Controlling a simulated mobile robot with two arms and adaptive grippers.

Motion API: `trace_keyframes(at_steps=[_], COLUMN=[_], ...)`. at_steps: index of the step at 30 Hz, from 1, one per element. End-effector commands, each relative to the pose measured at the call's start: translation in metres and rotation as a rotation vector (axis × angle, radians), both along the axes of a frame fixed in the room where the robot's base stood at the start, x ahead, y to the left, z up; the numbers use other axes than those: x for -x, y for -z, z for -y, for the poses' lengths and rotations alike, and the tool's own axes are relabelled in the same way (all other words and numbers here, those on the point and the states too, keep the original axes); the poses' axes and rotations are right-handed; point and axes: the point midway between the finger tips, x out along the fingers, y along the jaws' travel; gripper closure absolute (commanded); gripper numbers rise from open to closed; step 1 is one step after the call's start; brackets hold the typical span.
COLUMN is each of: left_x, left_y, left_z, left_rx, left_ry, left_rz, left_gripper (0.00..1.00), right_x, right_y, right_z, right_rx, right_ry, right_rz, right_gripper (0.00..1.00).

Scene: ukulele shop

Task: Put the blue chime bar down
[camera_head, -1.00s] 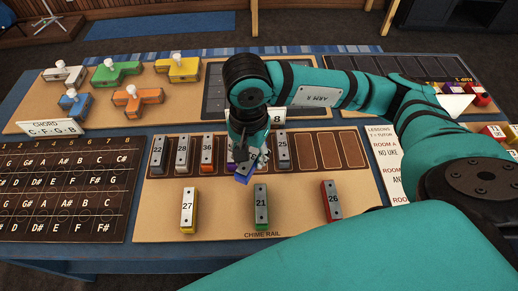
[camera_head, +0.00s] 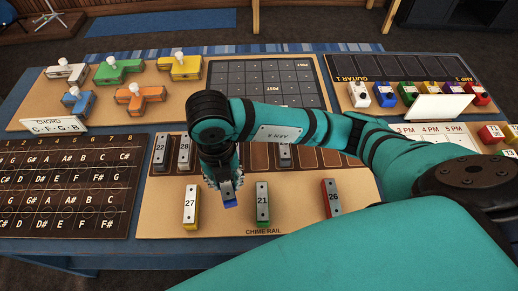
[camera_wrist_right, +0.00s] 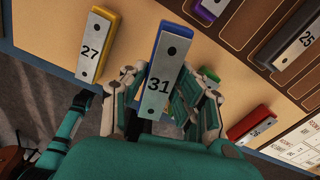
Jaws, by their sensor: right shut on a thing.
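The blue chime bar (camera_head: 229,197), with a grey metal top marked 31 in the right wrist view (camera_wrist_right: 167,62), is in my right gripper (camera_head: 224,182). The gripper is shut on it, with fingers on both sides of the bar. In the head view it is over the front of the tan chime rail board (camera_head: 300,222), between the yellow bar 27 (camera_head: 190,204) and the green bar 21 (camera_head: 262,203). I cannot tell whether the bar touches the board. My arm hides much of the slot row behind. My left gripper is not in view.
Bars 22 (camera_head: 160,150) and 28 (camera_head: 184,150) stand in the back row. The red bar 26 (camera_head: 331,198) lies front right. The wrist view shows bar 25 (camera_wrist_right: 305,38) and a purple bar (camera_wrist_right: 213,7). Bare board lies between bars 21 and 26.

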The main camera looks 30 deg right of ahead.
Motion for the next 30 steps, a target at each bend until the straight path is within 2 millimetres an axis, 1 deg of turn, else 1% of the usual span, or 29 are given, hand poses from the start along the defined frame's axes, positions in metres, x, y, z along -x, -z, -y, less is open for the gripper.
trace_keyframes(at_steps=[3, 6, 8, 11, 18, 24, 27, 30], left_x=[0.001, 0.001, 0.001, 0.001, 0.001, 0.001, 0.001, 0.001], left_y=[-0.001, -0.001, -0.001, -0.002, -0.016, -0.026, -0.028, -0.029], left_z=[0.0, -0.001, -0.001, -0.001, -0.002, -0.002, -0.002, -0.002], left_rx=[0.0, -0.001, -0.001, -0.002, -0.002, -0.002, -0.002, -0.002], left_ry=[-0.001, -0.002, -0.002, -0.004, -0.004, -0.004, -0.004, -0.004], left_rz=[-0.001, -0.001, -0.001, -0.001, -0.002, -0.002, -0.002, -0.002], left_gripper=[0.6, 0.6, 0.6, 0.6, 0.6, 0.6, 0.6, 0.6], right_x=[0.002, 0.001, -0.001, -0.01, -0.043, -0.068, -0.076, -0.08], right_y=[0.001, 0.002, 0.003, 0.005, 0.008, 0.013, 0.015, 0.016], right_z=[-0.005, -0.006, -0.002, 0.014, 0.071, 0.112, 0.123, 0.129], right_rx=[-0.003, -0.003, -0.002, 0.0, 0.003, 0.001, -0.001, -0.002], right_ry=[0.142, 0.209, 0.229, 0.242, 0.241, 0.237, 0.235, 0.232], right_rz=[-0.002, -0.002, -0.002, -0.003, -0.002, -0.003, -0.003, -0.002], right_gripper=[1.0, 1.0, 1.0, 1.0, 1.0, 1.0, 1.0, 1.0])
